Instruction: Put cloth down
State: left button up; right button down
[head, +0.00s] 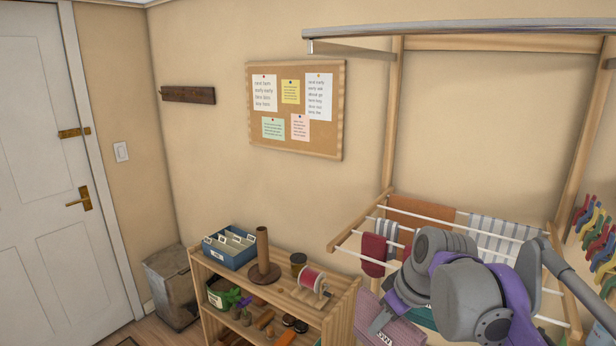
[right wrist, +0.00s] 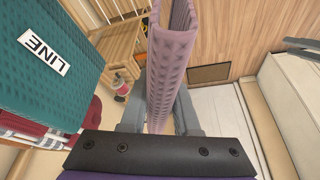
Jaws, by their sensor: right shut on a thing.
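My right gripper (right wrist: 158,122) is shut on a mauve waffle-textured cloth (right wrist: 173,60), which stands up folded between the fingers in the right wrist view. In the head view my right arm comes in from the right and hides the fingertips. A mauve piece (head: 402,333) with a pale label shows below my arm there; it looks like the same cloth. A teal textured piece (right wrist: 45,75) labelled LINE is beside the held cloth on the left. My left gripper is not in view.
A wooden drying rack (head: 350,238) holds a burgundy cloth (head: 373,254), a striped cloth (head: 487,232) and a brown cloth (head: 420,211). A low shelf (head: 340,305) to its left carries a blue file box (head: 229,249), a wooden stand and a red spool (head: 313,279). A metal bar crosses above.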

jog(key=d+f+m+h, duration=0.1)
jog(key=f+m, duration=0.2)
jog(key=f, duration=1.3)
jog(key=d+f+m+h, duration=0.1)
jog(key=f+m, duration=0.3)
jog(key=f, duration=1.2)
jog(key=shift+w+d+f+t+h, duration=0.3)
jog(key=shift+d+f+t, duration=0.1)
jog(key=shift+d, duration=0.35)
